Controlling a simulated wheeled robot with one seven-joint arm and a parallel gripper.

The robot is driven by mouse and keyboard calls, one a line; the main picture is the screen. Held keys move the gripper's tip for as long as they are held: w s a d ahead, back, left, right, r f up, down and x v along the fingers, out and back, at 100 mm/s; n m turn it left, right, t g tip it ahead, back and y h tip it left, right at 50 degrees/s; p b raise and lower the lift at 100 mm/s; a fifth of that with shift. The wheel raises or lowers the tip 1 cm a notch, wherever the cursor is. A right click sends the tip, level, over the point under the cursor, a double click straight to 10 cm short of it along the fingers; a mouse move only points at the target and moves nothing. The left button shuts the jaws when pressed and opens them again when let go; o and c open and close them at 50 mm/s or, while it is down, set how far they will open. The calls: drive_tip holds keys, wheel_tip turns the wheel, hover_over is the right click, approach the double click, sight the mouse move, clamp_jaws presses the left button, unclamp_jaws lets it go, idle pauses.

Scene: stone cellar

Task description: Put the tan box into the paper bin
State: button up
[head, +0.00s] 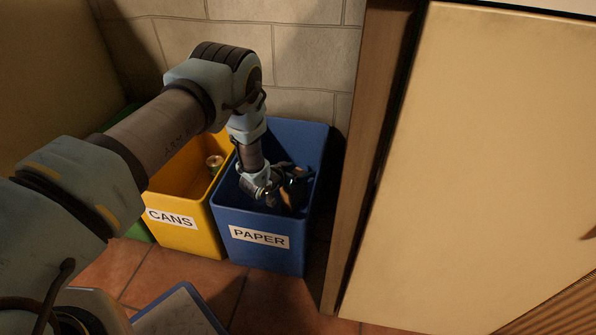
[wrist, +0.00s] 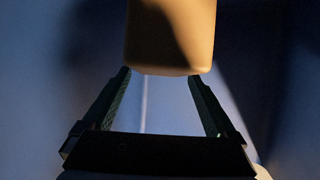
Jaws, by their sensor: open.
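The blue paper bin (head: 259,256), labelled PAPER, stands on the floor against the wall. My gripper (head: 286,192) reaches down into its open top. In the wrist view my gripper (wrist: 158,76) has its two fingers spread apart. The tan box (wrist: 170,35) shows there just beyond the fingertips, with blue bin wall around it. Its lower edge is level with the tips, and the fingers do not close on it. In the head view the box is hard to make out behind my gripper. I cannot tell whether it rests on the bin's floor.
A yellow bin (head: 185,240) labelled CANS stands to the left, touching or nearly touching the blue one, with a can (head: 214,162) inside. A green bin (head: 139,231) is partly hidden further left. A pale cabinet (head: 470,170) stands close on the right.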

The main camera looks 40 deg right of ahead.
drive_tip(key=shift+r, duration=0.1)
drive_tip(key=shift+r+p, duration=0.25)
drive_tip(key=shift+p, duration=0.05)
drive_tip(key=p+v, duration=0.4)
drive_tip(key=v, duration=0.8)
drive_tip(key=shift+r+p, duration=0.25)
drive_tip(key=shift+p, duration=0.15)
